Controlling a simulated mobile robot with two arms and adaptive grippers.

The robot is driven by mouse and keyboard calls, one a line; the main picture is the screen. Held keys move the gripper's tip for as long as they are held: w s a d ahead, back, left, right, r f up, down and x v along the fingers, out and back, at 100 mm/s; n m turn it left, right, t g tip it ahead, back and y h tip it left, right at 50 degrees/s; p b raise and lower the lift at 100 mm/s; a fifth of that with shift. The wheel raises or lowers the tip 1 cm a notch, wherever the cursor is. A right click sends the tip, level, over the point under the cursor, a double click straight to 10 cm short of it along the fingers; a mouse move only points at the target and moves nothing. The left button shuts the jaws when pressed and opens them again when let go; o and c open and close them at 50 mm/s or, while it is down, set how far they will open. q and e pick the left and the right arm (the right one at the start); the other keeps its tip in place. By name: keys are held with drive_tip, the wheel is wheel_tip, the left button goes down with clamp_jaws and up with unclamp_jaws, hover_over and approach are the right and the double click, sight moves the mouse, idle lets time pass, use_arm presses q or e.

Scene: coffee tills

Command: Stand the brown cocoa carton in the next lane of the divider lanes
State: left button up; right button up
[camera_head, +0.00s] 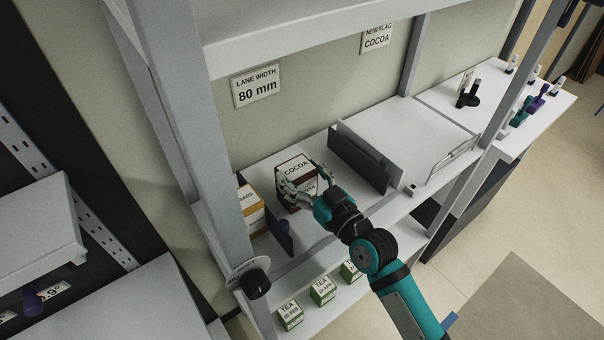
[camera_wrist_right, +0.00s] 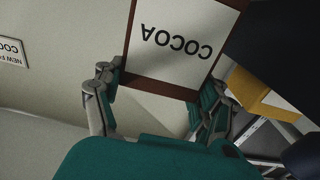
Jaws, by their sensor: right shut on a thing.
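The brown cocoa carton (camera_head: 292,170) with a white COCOA label stands upright on the shelf, in the lane between two dark dividers. My right gripper (camera_head: 309,183) is shut on its sides. In the right wrist view the carton (camera_wrist_right: 178,50) sits between the fingers of the right gripper (camera_wrist_right: 160,95). The left dark divider (camera_head: 281,232) is close to the carton; the right dark divider (camera_head: 358,160) stands farther away with a gap. The carton's base is partly hidden by the gripper. My left gripper is not in view.
A yellow-and-white carton (camera_head: 249,208) stands left of the left divider. A "LANE WIDTH 80 mm" sign (camera_head: 257,86) and a "NEW FLAG COCOA" sign (camera_head: 377,38) hang behind. Several green tea boxes (camera_head: 322,291) stand on the lower shelf. A shelf post (camera_head: 192,110) rises at left.

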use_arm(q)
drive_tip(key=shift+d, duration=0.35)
use_arm(e)
drive_tip(key=shift+f, duration=0.15)
drive_tip(key=shift+f, duration=0.1)
drive_tip(key=shift+f, duration=0.15)
drive_tip(key=o, duration=1.3)
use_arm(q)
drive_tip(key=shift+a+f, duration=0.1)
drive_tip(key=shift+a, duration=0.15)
use_arm(e)
drive_tip(key=shift+r, duration=0.2)
use_arm(q)
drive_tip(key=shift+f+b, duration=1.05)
drive_tip(key=shift+b, duration=0.2)
use_arm(e)
drive_tip(key=shift+v, duration=6.05)
